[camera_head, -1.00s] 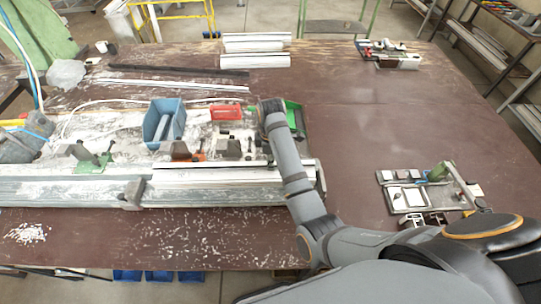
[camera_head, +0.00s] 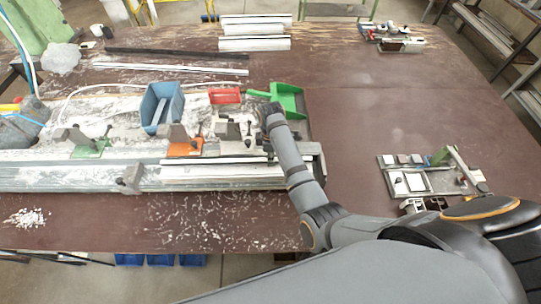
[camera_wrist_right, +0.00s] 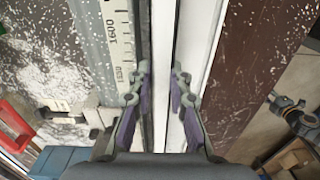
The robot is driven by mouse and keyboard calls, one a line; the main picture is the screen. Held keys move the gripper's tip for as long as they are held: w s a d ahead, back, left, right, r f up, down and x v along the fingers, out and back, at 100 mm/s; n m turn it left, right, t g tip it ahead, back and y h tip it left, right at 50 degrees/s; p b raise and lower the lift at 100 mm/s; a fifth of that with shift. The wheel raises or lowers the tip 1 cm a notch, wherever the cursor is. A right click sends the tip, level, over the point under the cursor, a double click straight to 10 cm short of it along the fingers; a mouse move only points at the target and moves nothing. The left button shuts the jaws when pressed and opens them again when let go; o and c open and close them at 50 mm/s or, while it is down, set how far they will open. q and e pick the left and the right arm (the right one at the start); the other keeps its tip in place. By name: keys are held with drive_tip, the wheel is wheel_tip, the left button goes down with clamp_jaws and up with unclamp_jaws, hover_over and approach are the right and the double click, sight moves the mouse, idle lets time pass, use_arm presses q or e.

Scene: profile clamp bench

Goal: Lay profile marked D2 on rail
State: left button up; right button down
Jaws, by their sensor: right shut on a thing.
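A long white profile (camera_head: 220,173) lies lengthwise along the front of the grey rail (camera_head: 70,178), at the rail's right-hand part. I cannot read a D2 mark on it. My right gripper (camera_wrist_right: 161,78) is shut on the profile, with one finger on each side. The profile runs up through the right wrist view (camera_wrist_right: 192,40), beside the rail's scale (camera_wrist_right: 122,40). In the head view my right arm hides most of this gripper. I cannot tell whether the profile rests fully on the rail. My left gripper is not in view.
An orange-based clamp (camera_head: 185,147) and a green-based clamp (camera_head: 90,146) stand on the rail. Behind are a blue bin (camera_head: 160,108), a red tray (camera_head: 225,96) and a green dustpan (camera_head: 287,97). More white profiles (camera_head: 255,43) lie at the back.

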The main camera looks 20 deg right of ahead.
idle(0.5)
drive_tip(key=c, duration=1.2)
unclamp_jaws()
drive_tip(key=shift+f, duration=0.1)
drive_tip(key=shift+o, duration=0.2)
wheel_tip(320, 180, up, 8)
drive_tip(key=shift+f, duration=0.25)
